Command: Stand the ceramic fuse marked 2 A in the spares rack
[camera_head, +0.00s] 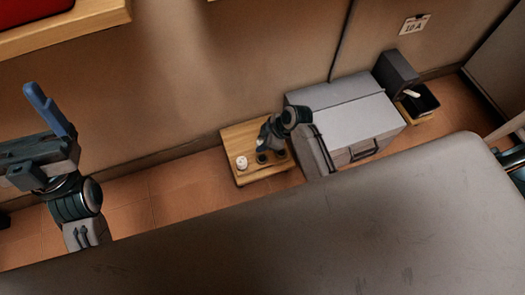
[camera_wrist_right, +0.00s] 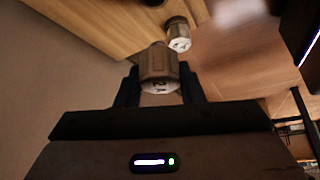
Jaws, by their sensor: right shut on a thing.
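The wooden spares rack (camera_head: 243,178) stands low against the wall, with dark round openings in its top. A white-topped fuse (camera_head: 242,163) stands at its left front; a second fuse (camera_wrist_right: 180,35) also shows in the right wrist view. My right gripper (camera_head: 266,143) is over the rack. In the right wrist view it is shut on a brownish ceramic fuse (camera_wrist_right: 158,66) with a white end showing a 2. The head view hides this fuse, and I cannot tell whether it touches the rack. My left gripper (camera_head: 48,110), with a blue finger, is raised at far left; its opening is unclear.
A grey case (camera_head: 350,118) with a handle is close to the rack's right side. A dark box (camera_head: 396,72) and a black tray (camera_head: 425,102) are farther right. A wooden shelf (camera_head: 75,33) is at upper left. A large grey surface (camera_head: 300,240) fills the foreground.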

